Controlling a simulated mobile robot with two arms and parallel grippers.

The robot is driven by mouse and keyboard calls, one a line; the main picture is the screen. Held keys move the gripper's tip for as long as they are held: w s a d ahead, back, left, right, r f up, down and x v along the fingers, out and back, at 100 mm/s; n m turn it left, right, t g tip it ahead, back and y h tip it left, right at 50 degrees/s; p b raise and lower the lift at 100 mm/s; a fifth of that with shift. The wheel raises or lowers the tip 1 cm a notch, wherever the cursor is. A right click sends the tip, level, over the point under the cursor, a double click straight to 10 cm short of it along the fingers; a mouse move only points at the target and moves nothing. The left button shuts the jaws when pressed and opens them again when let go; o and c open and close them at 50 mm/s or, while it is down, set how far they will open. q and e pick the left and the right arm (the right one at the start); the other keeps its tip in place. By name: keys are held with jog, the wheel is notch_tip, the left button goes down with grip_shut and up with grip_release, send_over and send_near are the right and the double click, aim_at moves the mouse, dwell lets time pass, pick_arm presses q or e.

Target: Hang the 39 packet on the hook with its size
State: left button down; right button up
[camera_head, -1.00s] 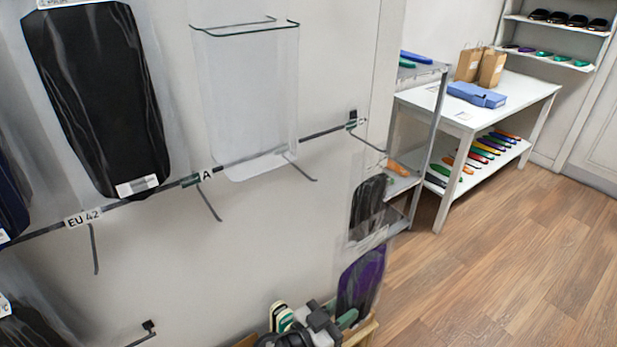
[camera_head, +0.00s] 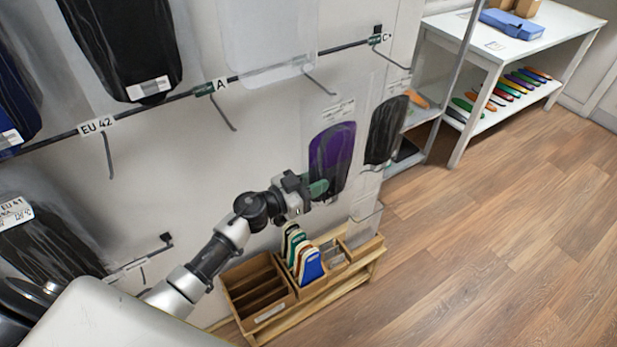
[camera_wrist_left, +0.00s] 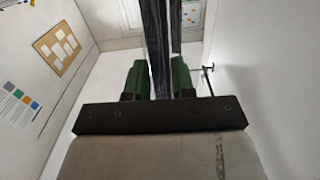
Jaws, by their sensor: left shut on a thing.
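My left gripper (camera_head: 318,188) is shut on the lower part of a clear packet with a purple insole (camera_head: 332,150). The packet hangs upright in front of the wall, with a white label at its top too small to read. In the left wrist view the green fingertips (camera_wrist_left: 158,80) pinch the dark packet edge (camera_wrist_left: 157,40). Bare hooks stick out under the A tag (camera_head: 222,112) and the C tag (camera_head: 390,58), and below the EU 42 tag (camera_head: 108,155). A lower hook (camera_head: 135,265) is partly hidden. I see no 39 tag. My right gripper is not in view.
A packet with a black insole (camera_head: 386,132) hangs just right of the held one. Black packets (camera_head: 125,45) hang at upper left, and one marked EU 41 (camera_head: 40,240) at lower left. A wooden box (camera_head: 255,290) with insoles stands below. Floor at right is clear.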

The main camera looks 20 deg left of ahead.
pick_arm(q)
jog(key=w+a, duration=0.2)
jog(key=shift+a, duration=0.35)
jog(key=shift+f, duration=0.55)
jog(key=shift+d, duration=0.15)
jog(key=shift+f, duration=0.3)
jog(key=c, duration=0.9)
grip_release()
jog(key=shift+c, duration=0.2)
